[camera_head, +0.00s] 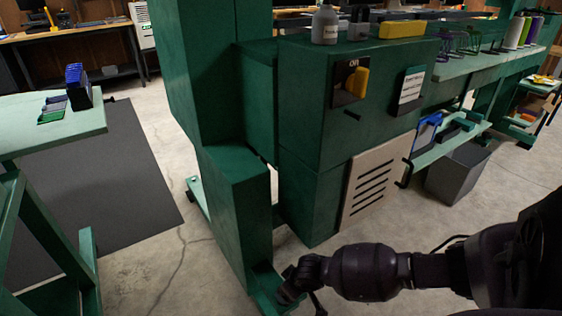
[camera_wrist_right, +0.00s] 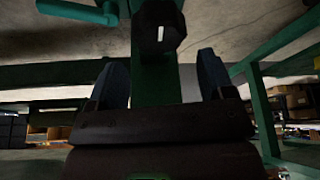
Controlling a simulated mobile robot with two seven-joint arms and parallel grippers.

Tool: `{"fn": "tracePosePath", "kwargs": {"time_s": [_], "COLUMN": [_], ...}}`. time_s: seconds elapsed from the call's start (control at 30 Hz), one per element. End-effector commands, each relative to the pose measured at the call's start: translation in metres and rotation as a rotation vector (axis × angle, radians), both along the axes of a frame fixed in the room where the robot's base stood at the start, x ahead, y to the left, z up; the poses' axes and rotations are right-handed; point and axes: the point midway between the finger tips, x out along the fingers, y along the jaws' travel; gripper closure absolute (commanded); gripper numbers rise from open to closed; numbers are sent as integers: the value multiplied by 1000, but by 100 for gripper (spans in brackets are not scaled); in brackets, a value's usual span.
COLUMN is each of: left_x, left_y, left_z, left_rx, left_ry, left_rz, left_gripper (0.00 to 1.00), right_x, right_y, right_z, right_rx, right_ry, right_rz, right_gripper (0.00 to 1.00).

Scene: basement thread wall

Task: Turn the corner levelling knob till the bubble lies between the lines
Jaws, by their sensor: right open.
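In the right wrist view a dark faceted knob (camera_wrist_right: 158,24) with a short white mark hangs ahead, in front of a green post (camera_wrist_right: 153,82). My right gripper (camera_wrist_right: 163,68) is open. Its two blue-grey fingers stand left and right of the post, and the knob shows beyond the gap between them, apart from both. In the head view my right gripper (camera_head: 288,292) is low at the foot of the green machine frame (camera_head: 240,215); the knob cannot be made out there. I cannot make out the bubble or its lines in either view. My left gripper is out of view.
The green machine cabinet (camera_head: 305,195) with a beige slatted panel (camera_head: 375,182) stands beside the arm. A grey bin (camera_head: 457,173) sits on the floor at the right. A green table (camera_head: 60,122) and dark mat (camera_head: 130,175) lie left. Concrete floor (camera_head: 400,232) is clear in front.

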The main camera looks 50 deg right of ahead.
Motion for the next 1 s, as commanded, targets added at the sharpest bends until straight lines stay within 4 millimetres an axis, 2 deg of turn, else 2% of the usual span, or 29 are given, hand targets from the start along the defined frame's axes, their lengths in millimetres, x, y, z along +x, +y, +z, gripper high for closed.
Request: {"fn": "tracePosePath", "kwargs": {"time_s": [0.03,0.3,0.5,0.8,0.87,1.0], "left_x": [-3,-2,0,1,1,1], "left_y": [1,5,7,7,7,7], "left_z": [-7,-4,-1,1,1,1], "left_rx": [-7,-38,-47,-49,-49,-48], "left_ry": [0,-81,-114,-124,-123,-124], "left_rz": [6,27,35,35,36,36], "left_gripper": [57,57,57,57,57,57], "right_x": [-2,15,22,24,24,23], "right_y": [0,0,-1,-1,0,-1], "right_z": [-18,-50,-58,-57,-57,-57], "right_rx": [-1,-1,0,0,0,0], "right_ry": [13,8,2,-1,-1,0], "right_rz": [0,0,0,0,0,0], "right_gripper": [25,25,25,25,33,54]}}
